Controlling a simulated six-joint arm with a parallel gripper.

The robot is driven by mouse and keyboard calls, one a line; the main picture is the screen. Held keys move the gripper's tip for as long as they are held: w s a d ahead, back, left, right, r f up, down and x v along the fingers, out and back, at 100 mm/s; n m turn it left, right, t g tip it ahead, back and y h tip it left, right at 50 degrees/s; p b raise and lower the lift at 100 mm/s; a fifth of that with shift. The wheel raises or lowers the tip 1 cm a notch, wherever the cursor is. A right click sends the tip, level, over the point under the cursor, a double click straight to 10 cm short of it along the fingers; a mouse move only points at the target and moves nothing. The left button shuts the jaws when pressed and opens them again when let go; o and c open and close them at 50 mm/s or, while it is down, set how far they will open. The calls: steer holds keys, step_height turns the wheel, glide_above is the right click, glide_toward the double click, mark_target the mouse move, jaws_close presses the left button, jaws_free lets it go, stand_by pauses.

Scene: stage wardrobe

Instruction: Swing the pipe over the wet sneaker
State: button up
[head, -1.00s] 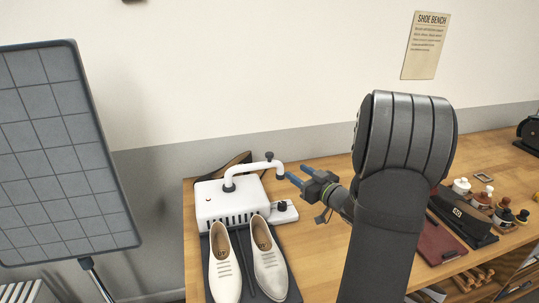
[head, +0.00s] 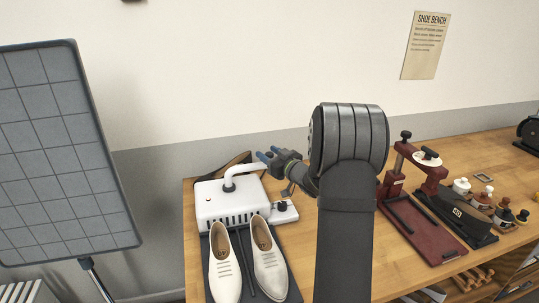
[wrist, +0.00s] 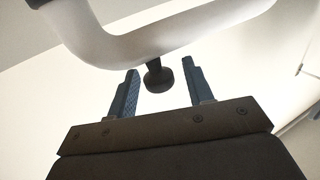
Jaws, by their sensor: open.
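The white pipe (head: 242,169) rises from the white dryer box (head: 231,205) and bends toward the right; its far end is hidden behind my gripper. My gripper (head: 267,156) is open at that end of the pipe. In the wrist view the pipe (wrist: 160,42) crosses the top, and its dark knob (wrist: 158,76) stands between the two blue fingers, with gaps on both sides. The right sneaker (head: 267,262) looks greyer and blotched; the left sneaker (head: 224,268) is plainer and cream.
A small white unit with a dark knob (head: 282,206) sits at the box's right. A red press stand (head: 425,221) and several bottles (head: 482,198) are farther right. A grey panel (head: 65,150) stands at left.

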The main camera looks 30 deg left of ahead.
jaws_close()
steer(key=shift+d, duration=0.1)
steer(key=s+d+m+t+h, duration=0.2)
steer(key=s+m+t+h, duration=0.9)
steer(key=s+m+h, duration=0.3)
steer(key=shift+s+d+h, duration=0.25)
steer(key=shift+s+h, duration=1.05)
steer(key=shift+h, duration=0.5)
